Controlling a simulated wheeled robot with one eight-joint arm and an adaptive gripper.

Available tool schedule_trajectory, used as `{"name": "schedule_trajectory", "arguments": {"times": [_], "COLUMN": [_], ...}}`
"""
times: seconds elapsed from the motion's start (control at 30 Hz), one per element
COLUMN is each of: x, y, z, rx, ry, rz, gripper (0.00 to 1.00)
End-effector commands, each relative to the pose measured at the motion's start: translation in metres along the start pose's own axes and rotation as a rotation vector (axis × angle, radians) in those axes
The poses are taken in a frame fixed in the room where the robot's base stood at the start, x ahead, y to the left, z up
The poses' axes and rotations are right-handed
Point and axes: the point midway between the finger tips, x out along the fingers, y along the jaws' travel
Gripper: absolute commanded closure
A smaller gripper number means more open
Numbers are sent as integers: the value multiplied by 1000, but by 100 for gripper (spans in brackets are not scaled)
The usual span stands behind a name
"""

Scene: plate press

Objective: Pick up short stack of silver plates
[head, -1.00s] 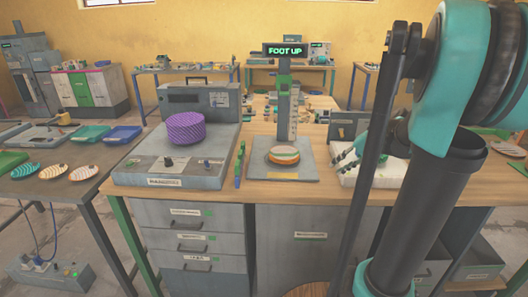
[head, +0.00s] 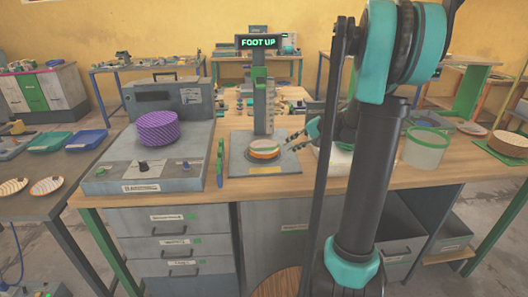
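I cannot clearly make out a stack of silver plates in the head view. A short round stack (head: 264,149) with green, pale and orange layers lies on the grey base of the press (head: 263,105). A purple patterned round stack (head: 158,129) sits on the grey machine at the left. My gripper (head: 296,140) is just right of the press, near the layered stack and apart from it. It is small and partly hidden by my arm, so its opening is unclear. I see nothing held in it.
The press display (head: 268,42) reads "FOOT UP". A green-and-white tub (head: 426,150) and a woven round piece (head: 508,144) stand on the right. Striped plates (head: 46,186) lie on the left table. A green tool (head: 220,162) lies between machine and press.

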Motion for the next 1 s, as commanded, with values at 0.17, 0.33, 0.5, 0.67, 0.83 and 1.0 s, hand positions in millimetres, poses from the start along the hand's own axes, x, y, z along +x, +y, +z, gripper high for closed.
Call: {"name": "schedule_trajectory", "arguments": {"times": [0.17, 0.33, 0.5, 0.67, 0.83, 1.0], "x": [10, 23, 48, 62, 62, 61], "y": [0, -1, -2, -2, -2, -2], "z": [0, -1, -3, -3, -3, -3], "rx": [0, -1, -2, -1, 0, 0], "ry": [-1, -2, -2, -1, 0, 0], "rz": [0, 0, 0, 0, 0, 0], "gripper": [81, 81, 81, 81, 81, 99]}}
